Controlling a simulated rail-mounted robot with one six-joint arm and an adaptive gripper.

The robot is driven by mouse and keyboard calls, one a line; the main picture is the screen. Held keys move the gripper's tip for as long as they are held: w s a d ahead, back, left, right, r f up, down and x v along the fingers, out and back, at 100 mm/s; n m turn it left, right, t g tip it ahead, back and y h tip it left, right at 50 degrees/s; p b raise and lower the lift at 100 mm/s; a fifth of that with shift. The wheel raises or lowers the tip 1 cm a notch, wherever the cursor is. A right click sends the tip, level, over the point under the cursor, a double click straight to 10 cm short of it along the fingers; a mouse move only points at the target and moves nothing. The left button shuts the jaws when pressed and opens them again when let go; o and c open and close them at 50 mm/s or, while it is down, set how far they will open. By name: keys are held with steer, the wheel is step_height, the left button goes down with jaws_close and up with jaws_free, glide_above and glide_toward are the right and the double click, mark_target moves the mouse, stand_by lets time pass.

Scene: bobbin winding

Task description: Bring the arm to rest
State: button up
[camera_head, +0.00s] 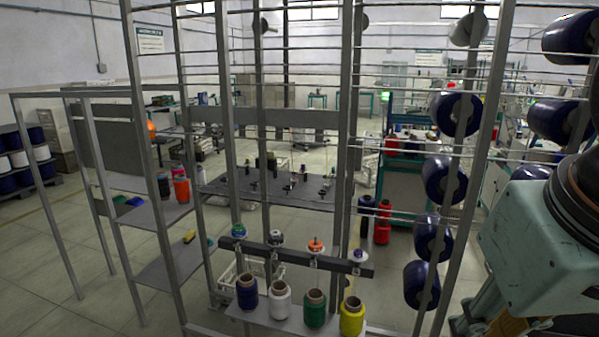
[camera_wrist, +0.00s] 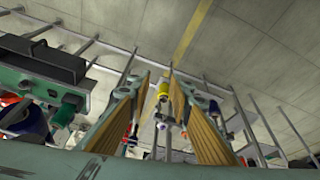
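My gripper (camera_wrist: 160,74) shows in the wrist view as two wood-coloured fingers with a clear gap between their tips. It is open and nothing is held between the fingers. Through the gap a small yellow cone shows farther off. In the head view my arm is at the lower right, beside the column of dark blue spools (camera_head: 434,235). The lower end of the arm is cut off by the bottom edge there, so the fingertips cannot be made out in that view.
A grey metal frame (camera_head: 349,120) with thin rods stands in front of me. Blue (camera_head: 247,292), white (camera_head: 280,300), green (camera_head: 315,310) and yellow (camera_head: 352,317) thread cones stand on its low shelf. Shelves with a few cones (camera_head: 181,187) are at left. Open floor (camera_head: 45,255) lies farther left.

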steer(key=shift+y, duration=0.3)
steer(key=shift+s+a+f+b, duration=0.2)
steer(key=shift+s+a, duration=0.1)
steer(key=shift+s, duration=0.4)
steer(key=shift+s+a+f+b, duration=0.15)
steer(key=shift+s+a, duration=0.15)
steer(key=shift+s, duration=0.35)
steer(key=shift+s+a+f+b, duration=0.1)
steer(key=shift+s+a+b, duration=0.15)
steer(key=shift+s, duration=0.45)
steer(key=shift+r, duration=0.15)
step_height(320, 180, up, 6)
steer(key=p, duration=0.6)
steer(key=shift+r+p, duration=0.2)
steer(key=shift+p, duration=0.15)
steer(key=shift+f, duration=0.1)
step_height(320, 180, down, 14)
steer(key=b, duration=1.4)
steer(key=shift+o, duration=0.7)
